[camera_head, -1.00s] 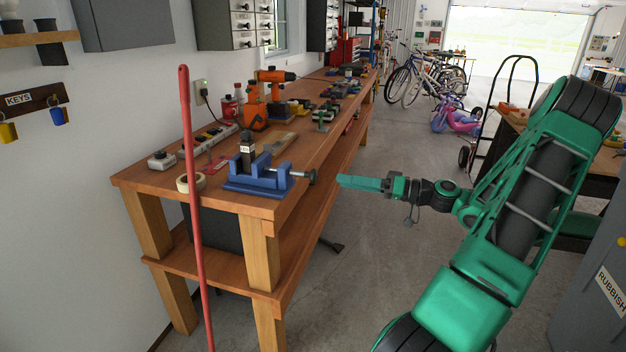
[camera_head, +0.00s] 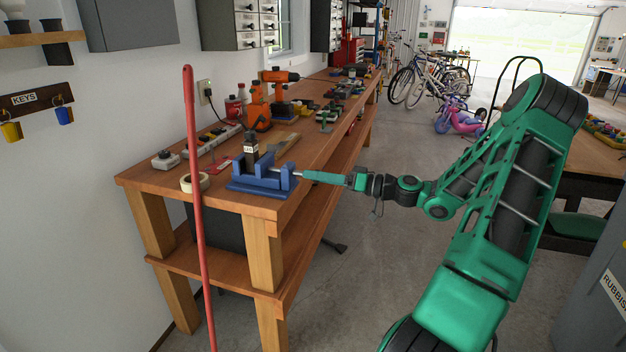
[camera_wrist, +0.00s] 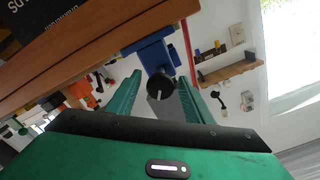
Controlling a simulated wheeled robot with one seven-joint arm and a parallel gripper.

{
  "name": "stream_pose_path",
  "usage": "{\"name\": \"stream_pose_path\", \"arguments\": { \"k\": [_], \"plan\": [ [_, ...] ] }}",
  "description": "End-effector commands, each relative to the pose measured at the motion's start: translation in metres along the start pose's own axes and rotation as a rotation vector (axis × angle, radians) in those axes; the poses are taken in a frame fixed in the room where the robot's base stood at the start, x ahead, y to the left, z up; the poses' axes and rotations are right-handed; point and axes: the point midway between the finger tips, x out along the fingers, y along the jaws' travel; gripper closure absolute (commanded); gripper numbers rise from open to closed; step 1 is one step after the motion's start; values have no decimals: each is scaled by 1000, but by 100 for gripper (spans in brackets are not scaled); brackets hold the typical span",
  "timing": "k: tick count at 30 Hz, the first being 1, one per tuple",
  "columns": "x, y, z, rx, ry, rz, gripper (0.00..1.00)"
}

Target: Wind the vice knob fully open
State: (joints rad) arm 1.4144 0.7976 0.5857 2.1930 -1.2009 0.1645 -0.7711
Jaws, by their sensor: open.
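The blue vice (camera_head: 258,184) sits on the near end of the workbench, and it also shows in the wrist view (camera_wrist: 153,50). A dark upright piece (camera_head: 251,150) stands at its jaws. Its screw (camera_head: 297,173) sticks out to the right over the bench edge. My gripper (camera_head: 309,176) is level with the screw and points left at the vice. In the wrist view the dark round knob (camera_wrist: 160,86) lies between the two open green fingers of my gripper (camera_wrist: 160,78), with gaps on both sides. In the head view the fingers hide the knob.
The wooden workbench (camera_head: 222,203) runs away along the wall, with tools behind the vice. A red pole (camera_head: 195,220) stands before its near end. A tape roll (camera_head: 195,182) lies left of the vice.

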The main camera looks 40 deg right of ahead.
Motion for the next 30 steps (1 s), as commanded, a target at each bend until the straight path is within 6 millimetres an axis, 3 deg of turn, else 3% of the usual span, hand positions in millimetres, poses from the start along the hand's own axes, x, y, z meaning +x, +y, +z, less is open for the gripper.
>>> {"name": "stream_pose_path", "arguments": {
  "k": [9, 13, 14, 30],
  "plan": [
    [2, 0, 0, 0, 0, 0, 55],
    [2, 0, 0, 0, 0, 0, 86],
    [2, 0, 0, 0, 0, 0, 90],
    [1, 1, 0, 109, 1, 3, 90]
  ]
}}
